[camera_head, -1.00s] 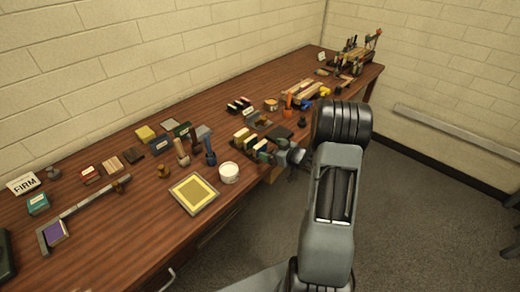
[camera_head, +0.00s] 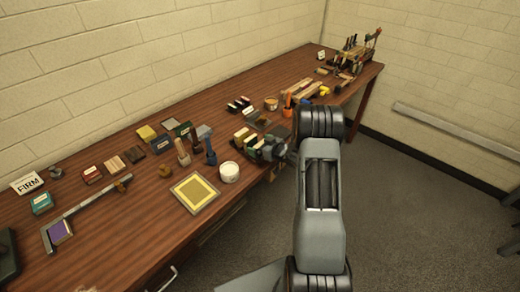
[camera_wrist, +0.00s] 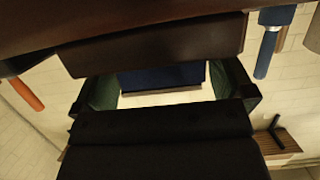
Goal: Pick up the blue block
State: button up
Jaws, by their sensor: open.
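The blue block (camera_wrist: 163,76) shows in the wrist view as a dark blue face between the two fingers of my gripper (camera_wrist: 165,85). The fingers stand open on either side of it, with dark green pads. I cannot tell whether either finger touches the block. A dark bar crosses the view just above the block and hides part of it. In the head view my gripper (camera_head: 270,152) is at the near end of a row of coloured blocks, at the table's front edge. It hides the blue block there.
A green block (camera_head: 257,143) and a cream block (camera_head: 241,134) stand in the row beside my gripper. A white tub (camera_head: 229,172) and a yellow framed tray (camera_head: 195,193) are to the left. An orange cup (camera_head: 287,104) is behind to the right.

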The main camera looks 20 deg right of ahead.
aim_at(260, 144)
jog(key=shift+c, duration=0.5)
jog(key=c, duration=0.7)
jog(key=shift+r, duration=0.45)
notch_tip(260, 144, up, 2)
jog(key=shift+r+b, duration=0.1)
jog(key=shift+b, duration=0.45)
jog(key=s+d+r, duration=0.9)
jog(key=s+r, duration=0.1)
jog(key=shift+s+b, duration=0.4)
